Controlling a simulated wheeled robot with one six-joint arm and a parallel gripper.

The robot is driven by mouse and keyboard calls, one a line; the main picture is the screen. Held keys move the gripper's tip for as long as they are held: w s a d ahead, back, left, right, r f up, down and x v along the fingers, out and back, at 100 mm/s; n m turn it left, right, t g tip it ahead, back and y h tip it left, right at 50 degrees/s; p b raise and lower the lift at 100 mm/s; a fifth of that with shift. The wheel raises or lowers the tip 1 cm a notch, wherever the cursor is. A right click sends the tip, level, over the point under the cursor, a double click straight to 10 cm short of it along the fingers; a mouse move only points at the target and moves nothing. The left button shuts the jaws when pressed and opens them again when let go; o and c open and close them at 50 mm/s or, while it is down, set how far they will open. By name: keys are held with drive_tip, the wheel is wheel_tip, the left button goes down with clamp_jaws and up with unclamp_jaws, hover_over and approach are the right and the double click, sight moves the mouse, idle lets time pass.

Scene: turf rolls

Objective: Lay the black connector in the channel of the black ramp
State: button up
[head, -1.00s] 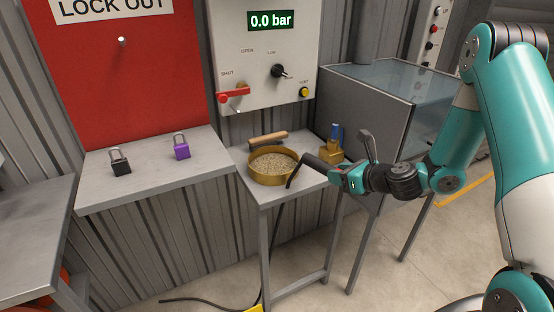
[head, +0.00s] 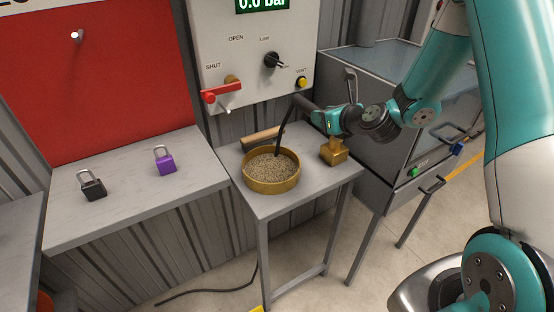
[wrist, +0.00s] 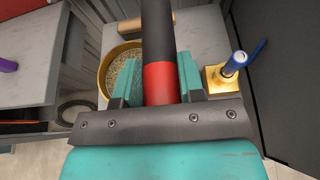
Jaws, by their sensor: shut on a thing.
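My gripper (head: 322,120) is shut on a black cylindrical piece with a red band, which I take for the black connector (head: 303,104). In the wrist view, the red band (wrist: 161,82) sits between the teal fingers and the black part runs up out of frame. I see no black ramp in either view.
The small bench (head: 318,185) holds a brass pan of grain (head: 271,172), a wooden-handled tool (head: 261,138) and a brass block (head: 335,153). A shelf on the left carries a black padlock (head: 93,189) and a purple padlock (head: 165,163). A grey cabinet stands right. Cable (head: 205,292) lies on the floor.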

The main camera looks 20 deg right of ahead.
drive_tip(key=b, duration=0.2)
hover_over(316, 178)
wheel_tip(316, 178, down, 15)
drive_tip(key=shift+d+f, duration=0.1)
drive_tip(key=shift+f, duration=2.3)
drive_tip(key=shift+f, duration=0.15)
drive_tip(key=o, duration=1.1)
drive_tip(key=shift+s, duration=0.1)
drive_tip(key=shift+c, duration=0.2)
